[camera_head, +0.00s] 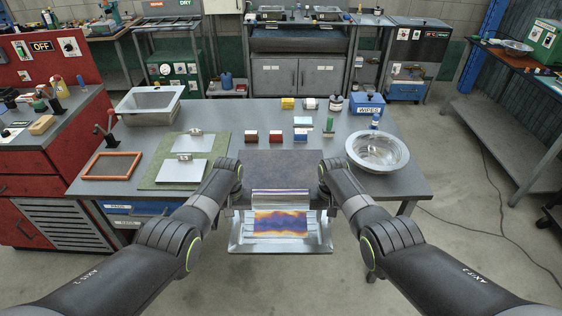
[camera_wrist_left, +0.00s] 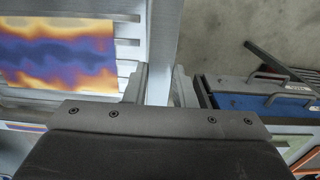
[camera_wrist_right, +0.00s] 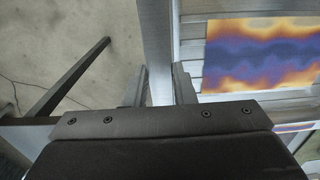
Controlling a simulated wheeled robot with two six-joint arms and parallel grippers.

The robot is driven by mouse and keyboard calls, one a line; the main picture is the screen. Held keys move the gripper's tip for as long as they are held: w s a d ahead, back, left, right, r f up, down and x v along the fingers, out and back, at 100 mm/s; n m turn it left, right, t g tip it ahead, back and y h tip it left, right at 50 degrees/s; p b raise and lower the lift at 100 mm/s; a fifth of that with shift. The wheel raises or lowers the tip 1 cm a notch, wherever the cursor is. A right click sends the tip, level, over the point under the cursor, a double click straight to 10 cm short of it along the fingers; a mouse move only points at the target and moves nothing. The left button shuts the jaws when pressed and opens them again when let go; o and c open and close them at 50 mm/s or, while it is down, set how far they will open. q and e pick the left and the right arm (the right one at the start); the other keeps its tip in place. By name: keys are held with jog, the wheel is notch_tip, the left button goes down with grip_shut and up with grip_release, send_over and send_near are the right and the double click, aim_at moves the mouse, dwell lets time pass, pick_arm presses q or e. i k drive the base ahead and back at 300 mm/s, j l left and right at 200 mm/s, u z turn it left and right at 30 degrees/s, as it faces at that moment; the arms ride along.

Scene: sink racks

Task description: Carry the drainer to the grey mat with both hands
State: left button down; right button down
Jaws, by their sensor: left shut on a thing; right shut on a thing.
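The drainer (camera_head: 238,245) is a shiny metal tray with slots and a purple, orange and cream patterned panel in the middle. It hangs in front of the table's near edge. My left gripper (camera_wrist_left: 160,88) is shut on its rim at one side, which also shows in the left wrist view (camera_wrist_left: 165,45). My right gripper (camera_wrist_right: 161,86) is shut on the opposite rim, seen in the right wrist view (camera_wrist_right: 157,35). In the head view my forearms partly hide both grips. The grey mat (camera_head: 280,165) lies flat and bare on the table, just beyond the drainer.
A steel bowl (camera_head: 378,152) is to the right. A green board with pale plates (camera_head: 185,168), an orange frame (camera_head: 112,166) and a metal basin (camera_head: 150,103) are to the left.

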aim_at(280, 169)
jog(key=i, duration=0.95)
